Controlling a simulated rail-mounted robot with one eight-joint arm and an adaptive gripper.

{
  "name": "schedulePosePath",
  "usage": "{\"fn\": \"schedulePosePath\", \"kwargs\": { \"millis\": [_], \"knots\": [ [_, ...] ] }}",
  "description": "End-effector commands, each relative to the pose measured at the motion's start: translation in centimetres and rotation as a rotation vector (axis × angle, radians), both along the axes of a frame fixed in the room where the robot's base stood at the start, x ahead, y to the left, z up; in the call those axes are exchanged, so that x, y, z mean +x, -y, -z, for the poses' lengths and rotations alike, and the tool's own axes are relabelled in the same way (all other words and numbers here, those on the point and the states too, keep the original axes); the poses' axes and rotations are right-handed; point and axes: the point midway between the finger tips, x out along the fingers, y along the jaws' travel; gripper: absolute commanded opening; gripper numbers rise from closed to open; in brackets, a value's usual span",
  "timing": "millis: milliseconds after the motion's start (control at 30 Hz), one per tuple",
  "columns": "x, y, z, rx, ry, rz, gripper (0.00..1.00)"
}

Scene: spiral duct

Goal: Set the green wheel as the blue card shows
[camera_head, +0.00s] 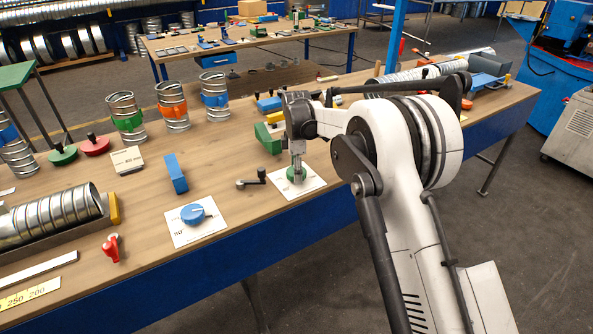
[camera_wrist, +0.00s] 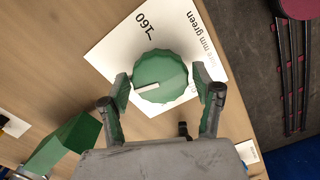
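The green wheel (camera_wrist: 160,78) lies on a white printed card (camera_wrist: 110,50), partly hidden by my gripper in the head view (camera_head: 297,175). Its white pointer line points left and slightly down in the wrist view. The card reads "160" and "mm green". My gripper (camera_wrist: 161,80) is open, one finger on each side of the wheel; contact is not clear. A blue dial (camera_head: 193,214) with a white pointer sits on another white card (camera_head: 181,236), left of my gripper. An upright blue block (camera_head: 175,174) stands behind it; I cannot read any marking on it.
A black crank handle (camera_head: 252,180) lies just left of my gripper. Metal ducts with green, orange and blue bands (camera_head: 172,108) stand behind. A red-handled piece (camera_head: 112,247) and a long spiral duct (camera_head: 50,217) are at the left. Bare wood lies between.

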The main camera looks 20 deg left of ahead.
Motion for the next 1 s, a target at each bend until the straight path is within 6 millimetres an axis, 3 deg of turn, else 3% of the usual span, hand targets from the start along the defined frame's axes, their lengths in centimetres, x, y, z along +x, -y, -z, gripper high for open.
{"fn": "schedulePosePath", "kwargs": {
  "millis": [33, 267, 667, 1000],
  "knots": [
    [0.0, 0.0, -0.01, 0.0, 0.0, 0.0, 0.55],
    [0.0, 0.0, -0.02, 0.0, 0.0, 0.0, 0.26],
    [0.0, 0.0, 0.13, 0.0, 0.0, 0.088, 0.26],
    [-0.02, 0.01, 0.22, 0.0, 0.0, 0.364, 0.26]
  ]
}}
